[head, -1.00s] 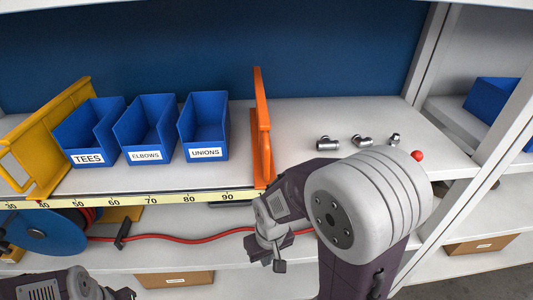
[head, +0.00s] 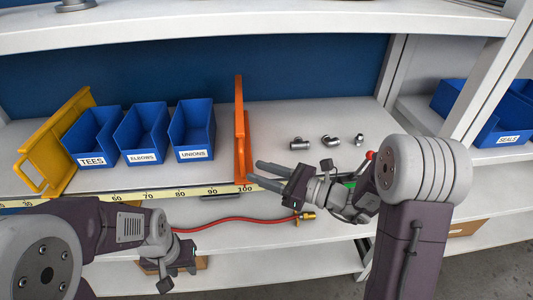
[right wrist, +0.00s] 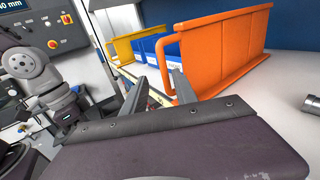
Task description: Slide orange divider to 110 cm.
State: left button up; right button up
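The orange divider (head: 240,130) stands upright on the shelf, its front foot by the 100 mark of the measuring tape (head: 180,193). My right gripper (head: 253,170) is open, its two fingers pointing left at the divider's lower front. In the right wrist view, the divider (right wrist: 225,50) fills the upper right, and its front handle (right wrist: 165,62) shows just beyond and between the open fingers (right wrist: 162,80). Contact cannot be told. My left gripper (head: 172,278) is low at the left front, below the shelf edge; its fingers are not clear.
Blue bins for tees (head: 92,135), elbows (head: 141,130) and unions (head: 192,128) stand left of the divider, then a yellow divider (head: 55,140). Metal fittings (head: 330,141) lie to the right on otherwise clear shelf. A red hose (head: 235,220) runs below.

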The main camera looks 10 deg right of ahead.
jog(key=shift+t, duration=0.3)
jog(key=p+x, duration=0.2)
jog(key=x, duration=0.7)
jog(key=shift+w+r+p, duration=0.15)
jog(key=shift+w+p, duration=0.15)
jog(key=shift+p, duration=0.05)
grip_shut()
dwell(0.6)
jog(key=shift+d, duration=0.15)
